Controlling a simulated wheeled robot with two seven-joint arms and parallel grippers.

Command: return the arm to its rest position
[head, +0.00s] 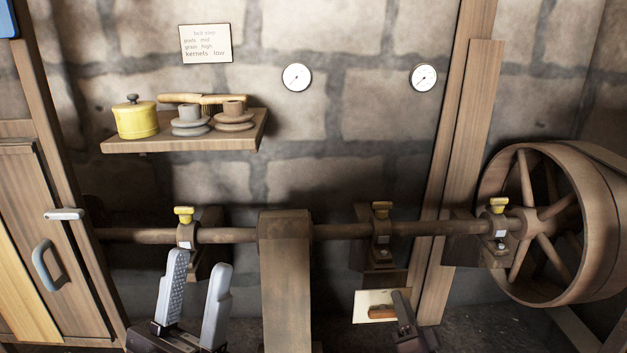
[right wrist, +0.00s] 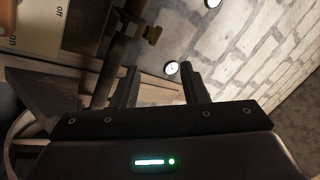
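My left gripper (head: 198,264) shows at the bottom left of the head view with its two pale fingers spread apart. It is open and empty, in front of the shaft and left of the wide belt (head: 285,290). My right gripper (head: 402,308) shows only in part at the bottom of the head view, dark, beside a pale panel (head: 364,298) with a brown handle (head: 381,312). In the right wrist view the right gripper (right wrist: 160,76) has its two dark fingers apart with nothing between them.
A shaft (head: 345,231) with several yellow-capped bearings runs along the stone wall to a large spoked wheel (head: 590,225) at right. A shelf (head: 185,141) holds a yellow pot (head: 136,120) and pulleys. A wooden door (head: 50,230) stands at left. Two gauges hang above.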

